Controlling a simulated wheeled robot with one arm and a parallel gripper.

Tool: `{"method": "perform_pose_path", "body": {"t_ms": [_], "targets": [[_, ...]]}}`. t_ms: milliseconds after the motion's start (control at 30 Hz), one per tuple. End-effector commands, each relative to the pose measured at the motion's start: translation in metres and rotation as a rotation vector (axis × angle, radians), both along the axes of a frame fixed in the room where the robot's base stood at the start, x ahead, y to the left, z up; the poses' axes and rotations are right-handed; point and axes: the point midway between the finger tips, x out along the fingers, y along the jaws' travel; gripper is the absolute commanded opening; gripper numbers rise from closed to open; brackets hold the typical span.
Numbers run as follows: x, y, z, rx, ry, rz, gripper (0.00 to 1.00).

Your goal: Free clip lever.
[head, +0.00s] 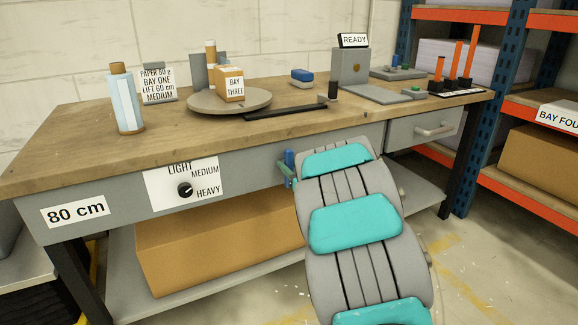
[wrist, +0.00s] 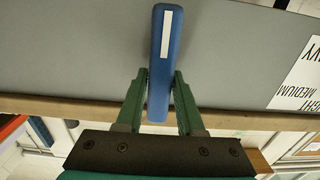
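The clip lever is a blue bar with a white stripe (wrist: 162,60), on the grey front of the bench. It also shows in the head view (head: 289,157), small and partly hidden by my arm. My gripper (wrist: 161,76) has its two green fingers on either side of the lever, with the tips against its sides. In the head view only a bit of the green fingers (head: 284,172) shows beside the lever; the rest is behind my arm.
A dial (head: 185,190) with a LIGHT, MEDIUM, HEAVY label is left of the lever. A drawer (head: 425,130) is to the right. A cardboard box (head: 210,240) sits on the shelf below. The bench top (head: 90,140) holds a turntable (head: 205,102) and several other items.

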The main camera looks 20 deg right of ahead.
Motion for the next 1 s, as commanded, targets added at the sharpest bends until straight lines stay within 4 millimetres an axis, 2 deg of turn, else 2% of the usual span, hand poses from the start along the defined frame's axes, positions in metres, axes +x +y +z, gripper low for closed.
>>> {"method": "perform_pose_path", "body": {"t_ms": [33, 300, 733, 1000], "targets": [[0.0000, 0.0000, 0.0001, 0.000, 0.000, 0.000, 0.30], [0.0000, 0.0000, 0.0001, 0.000, 0.000, 0.000, 0.00], [-0.0001, 0.0003, -0.0005, -0.017, -0.002, 0.000, 0.00], [-0.0002, 0.0016, -0.0024, -0.141, -0.008, -0.001, 0.00]]}}
